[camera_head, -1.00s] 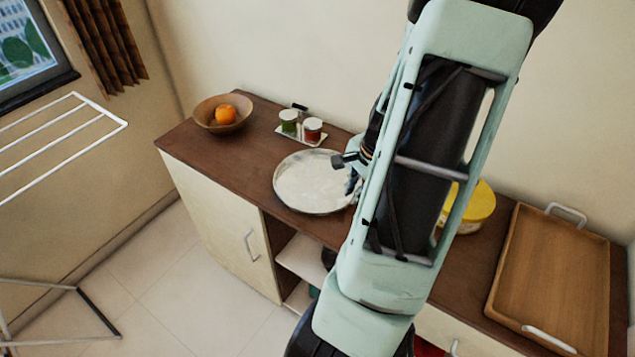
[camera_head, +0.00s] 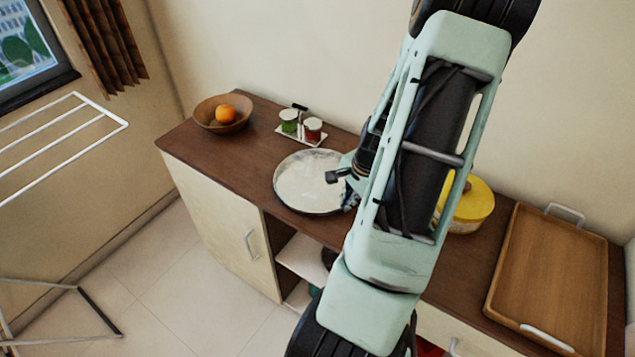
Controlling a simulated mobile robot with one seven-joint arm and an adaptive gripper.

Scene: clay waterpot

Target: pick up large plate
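The large plate (camera_head: 303,182) is round and pale with a darker rim. It lies on the brown top of the sideboard, in the middle of the head view. My gripper (camera_head: 349,195) is at the plate's right edge and mostly hidden behind my pale green arm. Only a small dark part of it shows there, so I cannot tell whether its fingers touch the rim or are open. The plate's right edge is partly covered by my arm.
Behind the plate stands a condiment rack (camera_head: 302,130) with two jars. A wooden bowl (camera_head: 207,112) with an orange (camera_head: 225,113) is at the back left. A yellow-lidded pot (camera_head: 473,203) and a wooden tray (camera_head: 550,275) are to the right. The counter left of the plate is clear.

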